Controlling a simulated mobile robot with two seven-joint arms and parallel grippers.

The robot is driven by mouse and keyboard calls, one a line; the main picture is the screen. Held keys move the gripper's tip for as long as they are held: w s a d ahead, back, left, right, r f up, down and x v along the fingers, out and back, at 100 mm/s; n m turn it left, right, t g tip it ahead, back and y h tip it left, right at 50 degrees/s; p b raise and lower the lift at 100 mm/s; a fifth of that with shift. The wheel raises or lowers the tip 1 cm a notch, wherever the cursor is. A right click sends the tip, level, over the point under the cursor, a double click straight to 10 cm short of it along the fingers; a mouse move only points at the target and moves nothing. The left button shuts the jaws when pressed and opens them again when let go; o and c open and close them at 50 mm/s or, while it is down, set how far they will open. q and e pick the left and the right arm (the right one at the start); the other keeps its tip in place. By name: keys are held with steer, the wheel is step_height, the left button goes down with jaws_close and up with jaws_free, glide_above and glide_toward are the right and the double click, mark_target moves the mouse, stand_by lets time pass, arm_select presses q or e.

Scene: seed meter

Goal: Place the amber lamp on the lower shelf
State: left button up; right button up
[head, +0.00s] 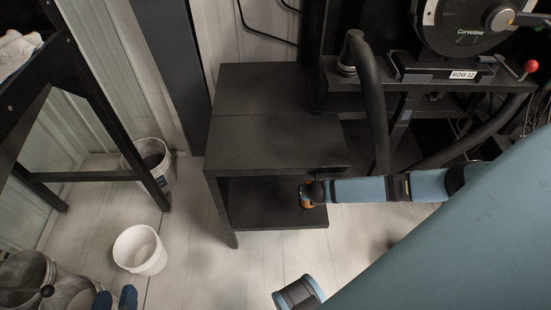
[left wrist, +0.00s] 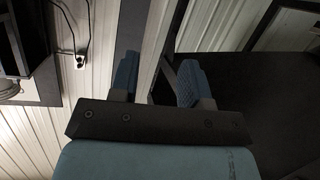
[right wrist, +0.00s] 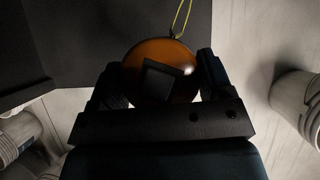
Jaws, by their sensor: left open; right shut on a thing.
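The amber lamp (right wrist: 185,56) is round and orange with a dark square patch and a yellow-green cord loop at its top. My right gripper (right wrist: 160,80) is shut on it, one finger on each side. In the head view a small orange part of the lamp (head: 306,205) shows under the right gripper (head: 309,194), at the right part of the lower shelf (head: 262,203). I cannot tell whether it touches the shelf. My left gripper (head: 115,298) is open and empty near the floor at the lower left; its two blue fingers also show in the left wrist view (left wrist: 157,82).
The black upper shelf (head: 275,143) lies above the lower shelf and limits room over it. A white bucket (head: 139,250) and a second bucket (head: 150,163) stand on the floor at left. A black hose (head: 372,105) hangs right of the shelves.

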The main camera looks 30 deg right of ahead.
steer(key=w+a+b, duration=0.3)
steer(key=w+a, duration=0.4)
steer(key=a, duration=0.4)
steer(key=f+b, duration=0.1)
steer(key=f, duration=0.1)
steer(key=f+b, duration=0.1)
steer(key=f, duration=0.1)
steer(key=f+b, duration=0.1)
steer(key=f, duration=0.2)
steer(key=shift+s+d+b, duration=0.25)
steer(key=shift+b, duration=0.1)
steer(key=shift+f, duration=0.1)
steer(key=shift+a, duration=0.1)
steer(key=o, duration=1.3)
arm_select(q)
steer(key=w+d+r+t+h, duration=0.1)
steer(key=d+r+t+h, duration=0.2)
steer(key=r, duration=0.4)
steer(key=shift+d+r+m+t+h, duration=0.3)
steer(key=shift+d+t+h, duration=0.1)
steer(key=shift+d+t, duration=0.1)
arm_select(e)
steer(key=shift+r, duration=0.2)
